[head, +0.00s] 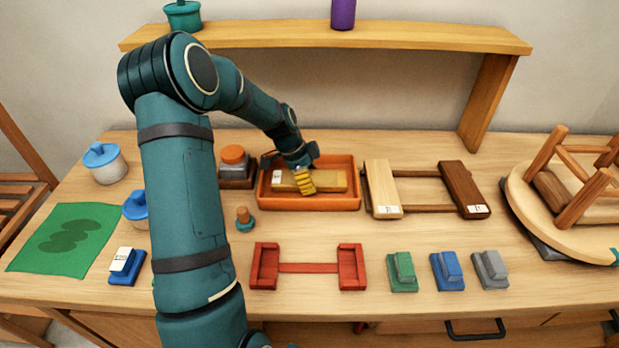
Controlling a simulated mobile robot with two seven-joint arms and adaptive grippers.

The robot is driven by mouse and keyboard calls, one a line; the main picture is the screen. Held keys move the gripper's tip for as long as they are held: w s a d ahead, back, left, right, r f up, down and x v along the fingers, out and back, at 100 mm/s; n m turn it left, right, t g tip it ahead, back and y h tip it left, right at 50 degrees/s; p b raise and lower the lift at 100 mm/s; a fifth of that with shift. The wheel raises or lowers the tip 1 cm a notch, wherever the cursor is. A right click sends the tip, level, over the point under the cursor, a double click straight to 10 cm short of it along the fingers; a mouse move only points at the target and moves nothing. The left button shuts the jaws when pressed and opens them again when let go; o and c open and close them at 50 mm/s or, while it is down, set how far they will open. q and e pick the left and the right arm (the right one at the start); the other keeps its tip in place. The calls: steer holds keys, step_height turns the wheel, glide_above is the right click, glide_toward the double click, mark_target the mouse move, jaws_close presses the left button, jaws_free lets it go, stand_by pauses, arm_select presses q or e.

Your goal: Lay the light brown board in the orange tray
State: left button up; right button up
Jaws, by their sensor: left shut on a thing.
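The light brown board (328,181), with a white label at its left end, is within the orange tray (310,203), lengthwise from left to right. It looks flat, but I cannot tell whether it rests fully on the tray's floor. My left gripper (304,184) reaches down from above, its yellow fingers shut on the board near its middle. The fingers hide part of the board. My right gripper is not in view.
A dark block with an orange knob (233,155) stands just left of the tray. A pale board (383,190) and a dark brown board (465,190) lie to the right on rails. A red frame (308,268) lies in front. A shelf (330,37) spans above.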

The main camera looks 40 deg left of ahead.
arm_select(q)
steer(key=shift+f+b, duration=0.35)
steer(key=shift+b, duration=0.1)
stand_by(0.5)
steer(key=o, duration=1.2)
steer(key=shift+o, duration=0.2)
steer(key=shift+r+p, duration=1.95)
steer(key=shift+r, duration=1.6)
